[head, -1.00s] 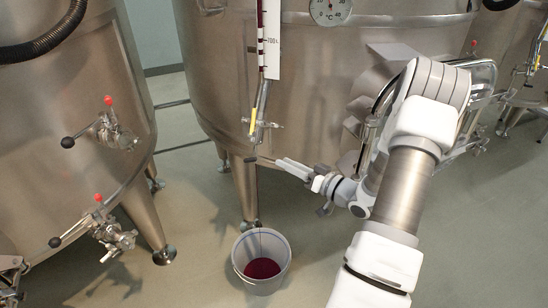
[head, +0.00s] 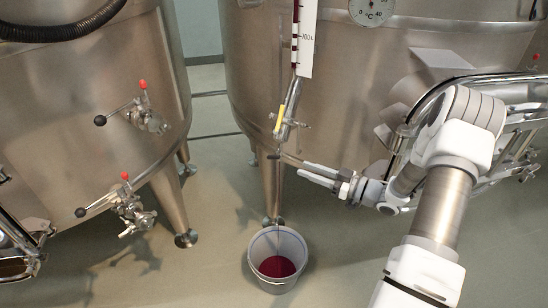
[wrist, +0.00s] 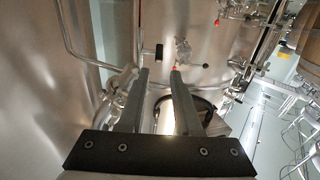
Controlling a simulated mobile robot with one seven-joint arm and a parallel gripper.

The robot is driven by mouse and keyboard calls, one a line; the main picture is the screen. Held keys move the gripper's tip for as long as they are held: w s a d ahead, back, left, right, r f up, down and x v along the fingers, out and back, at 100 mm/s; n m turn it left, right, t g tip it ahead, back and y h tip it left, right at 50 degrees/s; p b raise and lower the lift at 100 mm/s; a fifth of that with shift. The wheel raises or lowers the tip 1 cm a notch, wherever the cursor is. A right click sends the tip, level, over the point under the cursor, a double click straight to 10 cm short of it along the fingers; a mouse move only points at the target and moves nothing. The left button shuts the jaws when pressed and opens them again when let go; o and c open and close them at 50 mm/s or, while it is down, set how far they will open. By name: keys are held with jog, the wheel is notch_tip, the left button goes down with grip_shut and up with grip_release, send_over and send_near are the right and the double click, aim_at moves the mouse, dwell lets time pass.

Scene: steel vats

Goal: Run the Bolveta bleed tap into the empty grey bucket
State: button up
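The bleed tap (head: 284,127) has a yellow lever and sits at the foot of the sight tube on the middle vat. A small dark piece (head: 274,156) shows just below it. The light grey bucket (head: 257,262) stands upright on the floor below the tap, with dark red liquid (head: 277,267) in its bottom. I cannot make out a falling stream. My gripper (head: 288,162) is open, its fingertips close to the right of the dark piece; contact is unclear. In the wrist view my gripper (wrist: 159,72) has an empty gap between its fingers, with a black knob (wrist: 159,51) beyond.
The middle vat (head: 350,85) stands close behind my arm. A left vat (head: 75,115) carries two valves with red knobs (head: 143,85) and black-ended levers. Vat legs (head: 270,190) stand near the bucket. The floor (head: 225,270) left of the bucket is clear.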

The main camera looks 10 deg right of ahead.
aim_at(278, 159)
jog(key=x, duration=1.2)
jog(key=shift+w+b, duration=0.1)
jog(key=shift+b, duration=0.3)
grip_shut()
